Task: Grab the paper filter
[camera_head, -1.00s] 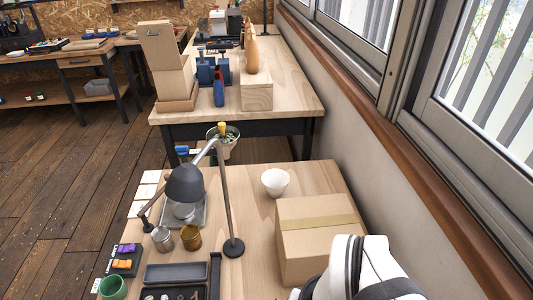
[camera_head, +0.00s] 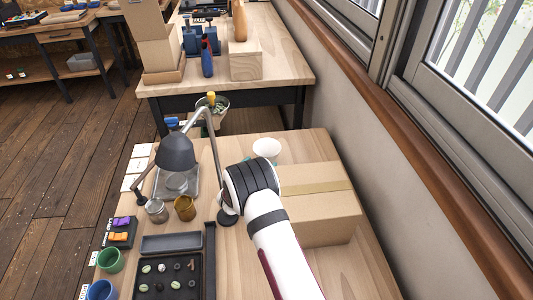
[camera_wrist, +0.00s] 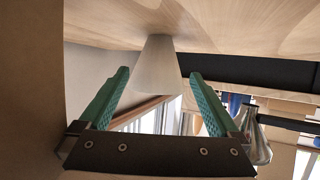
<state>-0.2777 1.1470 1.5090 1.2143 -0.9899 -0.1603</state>
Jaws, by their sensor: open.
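The paper filter (camera_head: 267,146) is a white, cone-like cup on the wooden table, just behind the cardboard box in the head view. Its lower front is partly hidden by my arm. In the wrist view, which looks upside down, the filter (camera_wrist: 158,60) shows as a pale cone against the table top. My gripper (camera_wrist: 159,74) has two teal fingers spread apart, one on each side of the filter in the picture. I see no clear contact, and I cannot tell how deep the filter sits between them. In the head view the fingers are mostly hidden behind my wrist.
The cardboard box (camera_head: 318,215) stands close to my arm's right. A desk lamp (camera_head: 177,152) with a thin pole is at left. The window wall bounds the right side.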

